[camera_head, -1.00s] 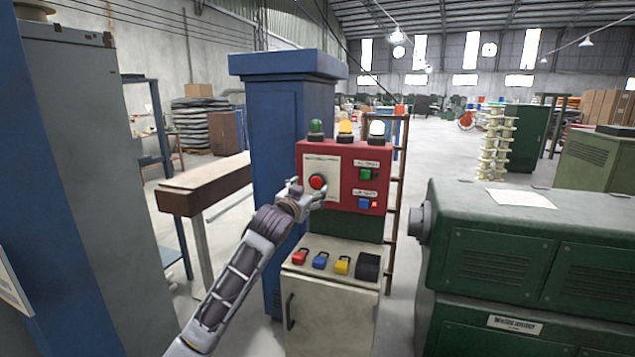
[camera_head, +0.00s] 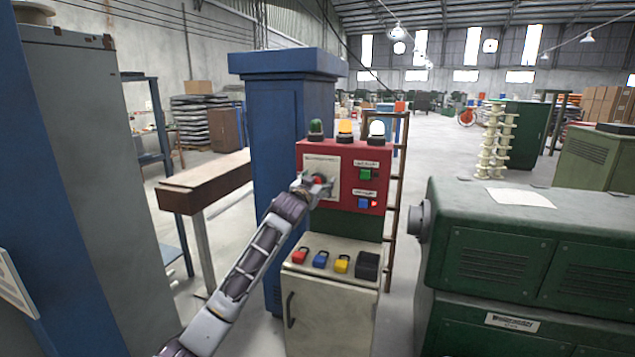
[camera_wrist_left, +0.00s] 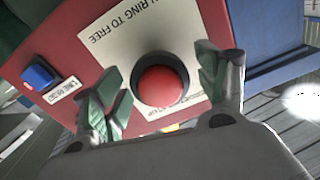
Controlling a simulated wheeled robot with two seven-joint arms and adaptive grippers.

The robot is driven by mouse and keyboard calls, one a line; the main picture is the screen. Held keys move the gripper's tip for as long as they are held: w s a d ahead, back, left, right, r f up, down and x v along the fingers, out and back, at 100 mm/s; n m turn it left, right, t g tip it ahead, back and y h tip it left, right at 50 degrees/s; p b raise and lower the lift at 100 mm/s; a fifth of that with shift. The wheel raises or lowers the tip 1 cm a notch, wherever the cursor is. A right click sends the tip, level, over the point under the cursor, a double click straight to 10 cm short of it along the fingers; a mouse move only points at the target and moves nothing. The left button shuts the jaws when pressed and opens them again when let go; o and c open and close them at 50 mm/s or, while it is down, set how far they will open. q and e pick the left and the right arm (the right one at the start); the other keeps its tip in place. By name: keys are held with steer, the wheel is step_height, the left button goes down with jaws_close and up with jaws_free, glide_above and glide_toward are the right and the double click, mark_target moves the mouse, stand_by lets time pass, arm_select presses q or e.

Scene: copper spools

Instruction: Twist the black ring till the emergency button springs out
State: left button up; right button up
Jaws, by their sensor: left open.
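The red emergency button (camera_wrist_left: 161,86) sits inside its black ring (camera_wrist_left: 138,80) on a pale label plate (camera_wrist_left: 160,36) of the red control box (camera_head: 345,160). In the left wrist view my left gripper (camera_wrist_left: 160,88) is open, with one finger on each side of the ring. I cannot tell whether the fingers touch the ring. In the head view my left gripper (camera_head: 318,187) is in front of the button and hides part of it; a bit of red shows between the fingers. My right gripper is not in view.
A green button (camera_head: 366,174) and a blue button (camera_head: 364,203) are on the box's right side. Several padlocks, one yellow (camera_head: 342,264), lie on the cabinet top below. A blue cabinet (camera_head: 270,130) stands behind left, a green machine (camera_head: 530,250) at right.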

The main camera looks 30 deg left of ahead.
arm_select(q)
steer(key=shift+w, duration=0.2)
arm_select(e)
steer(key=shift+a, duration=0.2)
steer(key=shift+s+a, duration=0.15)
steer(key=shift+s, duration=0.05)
